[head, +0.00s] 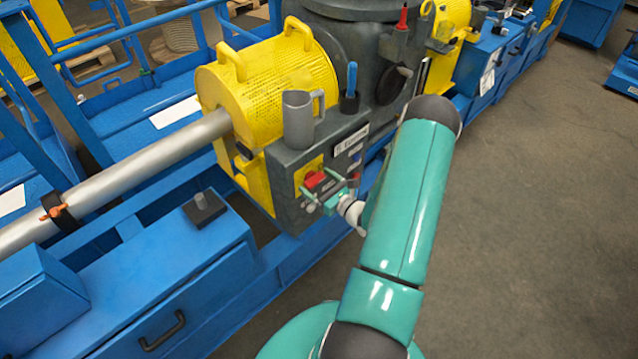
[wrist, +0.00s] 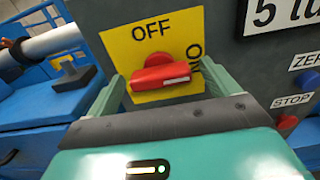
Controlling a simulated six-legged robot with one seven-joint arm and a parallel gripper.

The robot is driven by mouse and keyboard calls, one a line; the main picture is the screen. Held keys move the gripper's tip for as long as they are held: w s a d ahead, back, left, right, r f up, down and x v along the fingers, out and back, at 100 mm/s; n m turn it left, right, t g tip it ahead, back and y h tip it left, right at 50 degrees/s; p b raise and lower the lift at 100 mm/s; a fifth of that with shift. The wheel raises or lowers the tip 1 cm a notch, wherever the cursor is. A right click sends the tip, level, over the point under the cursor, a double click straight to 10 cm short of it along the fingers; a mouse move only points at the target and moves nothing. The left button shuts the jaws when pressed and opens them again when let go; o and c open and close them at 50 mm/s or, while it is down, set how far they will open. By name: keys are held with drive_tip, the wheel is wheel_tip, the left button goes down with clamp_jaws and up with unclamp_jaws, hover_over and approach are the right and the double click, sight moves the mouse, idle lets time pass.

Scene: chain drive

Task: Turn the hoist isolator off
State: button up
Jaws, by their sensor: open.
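The hoist isolator is a red handle (wrist: 160,75) on a yellow plate (wrist: 120,50) marked OFF at the top and ON at the right. The handle lies nearly level, its white-marked end towards ON. In the head view the red handle (head: 315,180) and yellow plate (head: 302,172) are on the dark grey box's front face. My gripper (wrist: 164,82) is open, with one finger left of the handle and one right, the right finger partly covering ON. I cannot tell whether either finger touches the handle. In the head view my gripper (head: 327,190) is at the plate.
A red STOP button (wrist: 287,122) and a blue ZERO button (wrist: 307,79) are to the right on the same face. A grey mug (head: 298,120) and a blue-handled tool (head: 351,85) stand on the box top. Open floor (head: 540,200) is at the right.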

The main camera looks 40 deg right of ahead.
drive_tip(key=c, duration=1)
drive_tip(key=shift+n, duration=0.3)
drive_tip(key=n, duration=0.3)
drive_tip(key=shift+n, duration=0.3)
drive_tip(key=n, duration=0.4)
drive_tip(key=shift+a+n, duration=0.1)
drive_tip(key=shift+n, duration=0.2)
drive_tip(key=n, duration=0.4)
drive_tip(key=shift+f, duration=0.1)
drive_tip(key=n, duration=0.5)
drive_tip(key=shift+s, duration=0.1)
